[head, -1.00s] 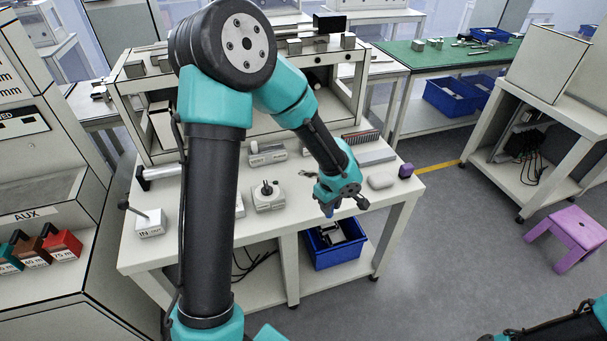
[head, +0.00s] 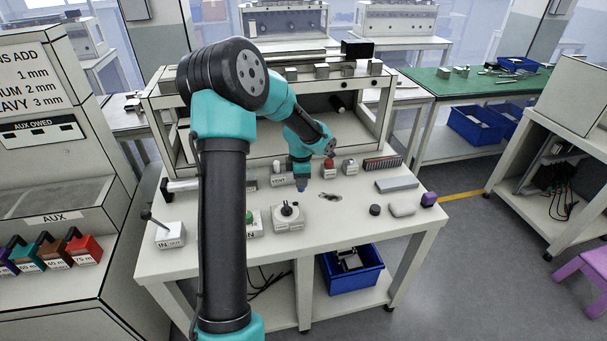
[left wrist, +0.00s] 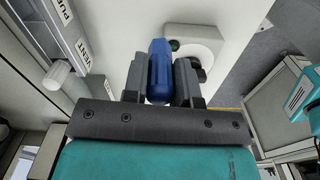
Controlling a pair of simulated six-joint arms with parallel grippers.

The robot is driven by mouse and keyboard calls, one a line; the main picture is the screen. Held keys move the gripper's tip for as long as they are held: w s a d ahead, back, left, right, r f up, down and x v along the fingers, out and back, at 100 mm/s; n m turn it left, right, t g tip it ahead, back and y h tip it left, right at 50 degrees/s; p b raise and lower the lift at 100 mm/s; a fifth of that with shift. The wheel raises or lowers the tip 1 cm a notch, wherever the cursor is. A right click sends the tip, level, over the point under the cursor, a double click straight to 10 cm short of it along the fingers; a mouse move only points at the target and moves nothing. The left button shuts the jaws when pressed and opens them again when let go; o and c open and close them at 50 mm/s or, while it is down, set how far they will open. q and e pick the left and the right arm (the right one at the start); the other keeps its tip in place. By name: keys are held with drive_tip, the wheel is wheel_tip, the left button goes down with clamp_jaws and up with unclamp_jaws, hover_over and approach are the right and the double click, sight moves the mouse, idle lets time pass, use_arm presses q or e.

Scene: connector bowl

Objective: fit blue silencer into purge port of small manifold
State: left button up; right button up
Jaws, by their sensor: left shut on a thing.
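My left gripper (head: 302,184) is shut on the blue silencer (left wrist: 160,72), whose body stands between the two fingers in the left wrist view. In the head view the silencer (head: 302,189) points down, a little above the table. A pale block labelled VENT (head: 280,182) lies just left of the gripper. In the left wrist view a long pale block (left wrist: 62,35) at upper left carries a VENT label and one beginning PU, with a white fitting (left wrist: 57,74) beside it. I cannot tell whether this is the small manifold; its port opening is not clear. My right gripper is not in view.
A white block with a black knob (head: 289,212) stands in front of the gripper. A red-topped block (head: 328,168) is right of it. A dark puck (head: 375,209), white rounded piece (head: 402,209) and purple cube (head: 429,199) lie right. The shelf frame (head: 383,110) rises behind.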

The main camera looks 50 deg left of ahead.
use_arm(q)
drive_tip(key=w+a, duration=0.3)
drive_tip(key=a, duration=0.1)
drive_tip(key=w+a+f, duration=0.1)
drive_tip(key=w+a, duration=0.6)
drive_tip(key=shift+w+a+f, duration=0.1)
drive_tip(key=shift+a+f, duration=0.15)
drive_tip(key=shift+a, duration=0.1)
drive_tip(key=shift+w+a, duration=0.1)
drive_tip(key=shift+w, duration=0.05)
drive_tip(key=shift+f, duration=1.75)
drive_tip(key=shift+f, duration=0.1)
drive_tip(key=o, duration=0.4)
drive_tip(key=shift+f, duration=0.1)
drive_tip(key=o, duration=0.5)
